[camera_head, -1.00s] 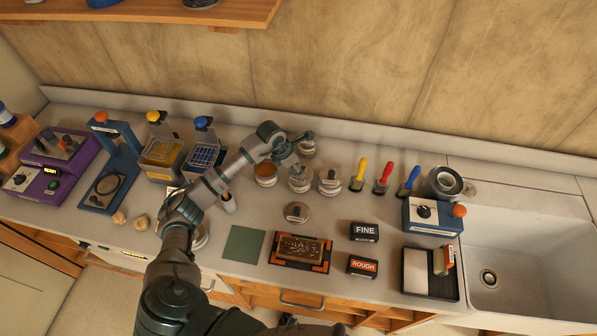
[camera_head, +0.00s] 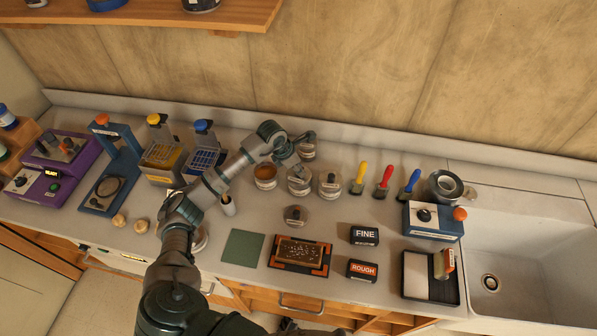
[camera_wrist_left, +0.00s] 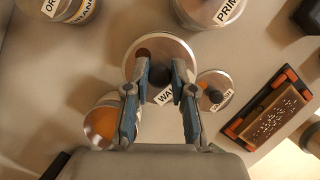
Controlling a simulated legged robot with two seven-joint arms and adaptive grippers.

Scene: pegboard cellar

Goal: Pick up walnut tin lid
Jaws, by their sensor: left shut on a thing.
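In the left wrist view, a round metal tin lid (camera_wrist_left: 133,66) with a dark knob and a label starting "WA" sits level on its tin; the rest of the label is hidden. This tin (camera_head: 300,188) stands in the middle of the tin group in the head view. My left gripper (camera_wrist_left: 160,72) is over it, its two fingers shut on the lid's knob from both sides. In the head view the arm partly covers the tin, and the fingertips (camera_head: 298,163) are small. My right gripper is not in view.
An open tin with orange-brown contents (camera_head: 265,172) stands close left, a lidded tin (camera_head: 330,184) close right, and another tin (camera_head: 306,145) behind. A loose lid (camera_head: 295,215) lies in front. Brushes (camera_head: 383,180) stand further right. A green mat (camera_head: 243,247) lies near the front edge.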

